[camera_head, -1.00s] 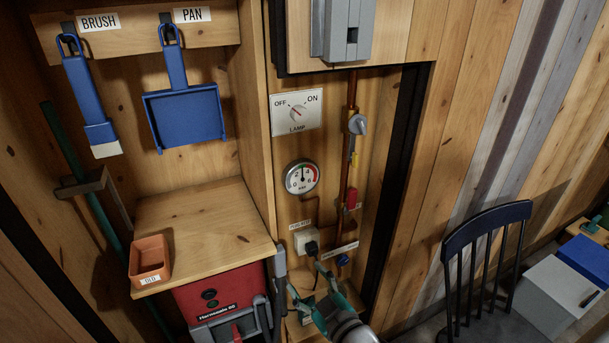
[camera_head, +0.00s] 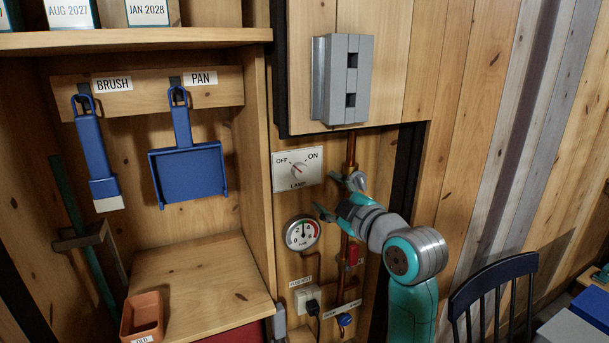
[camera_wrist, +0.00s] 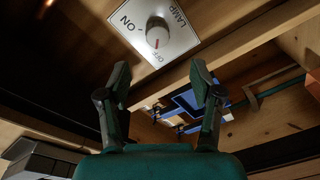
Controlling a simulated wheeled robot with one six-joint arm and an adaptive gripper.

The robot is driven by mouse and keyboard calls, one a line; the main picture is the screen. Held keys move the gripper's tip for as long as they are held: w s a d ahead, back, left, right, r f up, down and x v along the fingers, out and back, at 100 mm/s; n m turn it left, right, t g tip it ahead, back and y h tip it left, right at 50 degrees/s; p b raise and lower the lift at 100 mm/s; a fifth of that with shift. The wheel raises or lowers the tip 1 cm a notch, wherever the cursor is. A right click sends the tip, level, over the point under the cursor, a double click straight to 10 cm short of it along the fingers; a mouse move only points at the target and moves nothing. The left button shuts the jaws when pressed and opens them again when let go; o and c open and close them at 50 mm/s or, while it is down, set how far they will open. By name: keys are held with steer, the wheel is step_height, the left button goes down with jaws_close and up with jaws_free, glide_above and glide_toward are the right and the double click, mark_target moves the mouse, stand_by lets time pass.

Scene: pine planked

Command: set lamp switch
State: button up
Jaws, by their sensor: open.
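The lamp switch plate (camera_head: 283,180) is white, on the wood panel, with OFF at left and ON at right. The wrist view also shows the plate (camera_wrist: 181,40) and the knob (camera_wrist: 157,32), the red mark pointing to OFF. My gripper (camera_head: 332,197) is to the lower right of the plate, beside the copper pipe. In the wrist view my gripper (camera_wrist: 161,82) has its two fingers spread with nothing between them. The knob is beyond the fingertips, apart from them.
A pressure gauge (camera_head: 302,233) is below the plate. A grey box (camera_head: 342,80) is above. A shelf wall (camera_head: 258,190) stands left; a dark chair (camera_head: 490,285) is at right.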

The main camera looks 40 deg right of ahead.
mark_target(303, 173)
steer(key=w, duration=0.3)
steer(key=w+d, duration=0.1)
steer(key=w, duration=0.3)
steer(key=w+d, duration=0.1)
steer(key=w, duration=0.2)
steer(key=shift+w+d+r, duration=0.1)
steer(key=shift+w+r, duration=0.15)
steer(key=shift+w, duration=0.05)
steer(key=c, duration=1.1)
